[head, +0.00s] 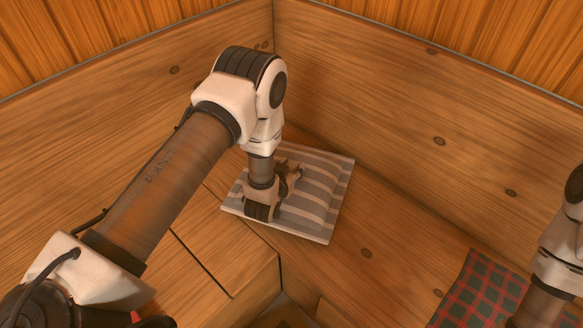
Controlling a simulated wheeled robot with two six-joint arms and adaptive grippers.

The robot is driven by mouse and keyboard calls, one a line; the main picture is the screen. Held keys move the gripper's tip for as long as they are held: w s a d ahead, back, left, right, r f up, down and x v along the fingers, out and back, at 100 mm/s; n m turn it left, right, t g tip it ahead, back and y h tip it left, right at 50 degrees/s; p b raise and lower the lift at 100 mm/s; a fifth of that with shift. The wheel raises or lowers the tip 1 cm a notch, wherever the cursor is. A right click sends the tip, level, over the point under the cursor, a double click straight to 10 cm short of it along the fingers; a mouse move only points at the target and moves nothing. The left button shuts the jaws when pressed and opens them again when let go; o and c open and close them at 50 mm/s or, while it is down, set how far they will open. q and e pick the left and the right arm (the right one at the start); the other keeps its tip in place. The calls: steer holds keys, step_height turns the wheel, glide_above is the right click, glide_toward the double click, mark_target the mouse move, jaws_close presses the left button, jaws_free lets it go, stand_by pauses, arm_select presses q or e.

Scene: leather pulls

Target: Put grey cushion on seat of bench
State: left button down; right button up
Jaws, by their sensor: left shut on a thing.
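The grey cushion (325,192) is square, with light and dark grey stripes. It lies flat at the inner corner of the wooden bench seat (345,270), close to both backrests; I cannot tell whether it rests fully on the seat or hangs slightly above it. My left gripper (287,187) points down over the cushion's left part and is shut on it. The wrist and arm hide part of the cushion's left side. My right arm shows at the right edge, but its gripper is out of the picture.
Wooden backrests (430,130) meet in the corner behind the cushion. A green and red checked cloth item (478,292) lies on the seat at the lower right. The seat between it and the cushion is clear. A recess opens below the seat's front edge.

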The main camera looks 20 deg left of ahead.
arm_select(q)
steer(key=c, duration=0.7)
jaws_free()
steer(key=shift+o, duration=0.2)
